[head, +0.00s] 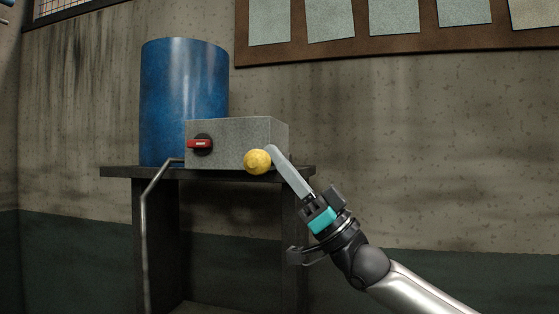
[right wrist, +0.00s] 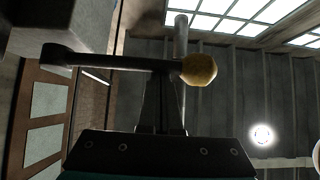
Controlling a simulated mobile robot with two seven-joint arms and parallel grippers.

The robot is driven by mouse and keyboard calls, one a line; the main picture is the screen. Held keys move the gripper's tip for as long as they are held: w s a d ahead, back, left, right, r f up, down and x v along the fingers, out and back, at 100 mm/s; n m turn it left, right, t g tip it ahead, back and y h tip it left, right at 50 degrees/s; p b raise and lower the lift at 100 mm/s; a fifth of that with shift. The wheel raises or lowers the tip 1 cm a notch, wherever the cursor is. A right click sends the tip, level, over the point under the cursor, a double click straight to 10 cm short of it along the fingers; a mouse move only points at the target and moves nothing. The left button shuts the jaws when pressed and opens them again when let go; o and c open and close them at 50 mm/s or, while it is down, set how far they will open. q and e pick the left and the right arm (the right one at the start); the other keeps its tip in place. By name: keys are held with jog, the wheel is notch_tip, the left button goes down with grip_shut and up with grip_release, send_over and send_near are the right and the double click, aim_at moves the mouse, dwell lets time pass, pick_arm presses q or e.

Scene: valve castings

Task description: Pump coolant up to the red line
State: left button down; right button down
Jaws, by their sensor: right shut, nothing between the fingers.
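A yellow ball knob (head: 257,161) shows in front of the lower right of a grey box (head: 235,135). In the right wrist view the yellow knob (right wrist: 198,70) sits at the end of a dark lever bar (right wrist: 115,61), which runs across the picture. In the head view the lever is hidden behind the knob. My right gripper (head: 273,152) is shut and empty, its tip close to the right side of the knob. I cannot tell if they touch. No red line or coolant level shows. My left gripper is out of view.
A blue drum (head: 184,95) and the box stand on a dark bench (head: 117,171). A red switch handle (head: 199,144) is on the box front. A grey pipe (head: 147,215) runs down the bench's left. A board with sheets (head: 375,47) hangs above right.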

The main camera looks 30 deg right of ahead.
jog(key=shift+f+n+g+y, duration=0.45)
jog(key=shift+n+g+y, duration=0.25)
jog(key=shift+n, duration=0.5)
notch_tip(320, 180, down, 6)
jog(key=w+d+n+g+y+b, duration=0.1)
jog(key=n+g+y, duration=0.3)
jog(key=n+g, duration=0.6)
jog(key=shift+d+n+y, duration=0.2)
jog(key=shift+n+y, duration=0.2)
jog(key=shift+w+f, duration=0.1)
jog(key=shift+w, duration=0.05)
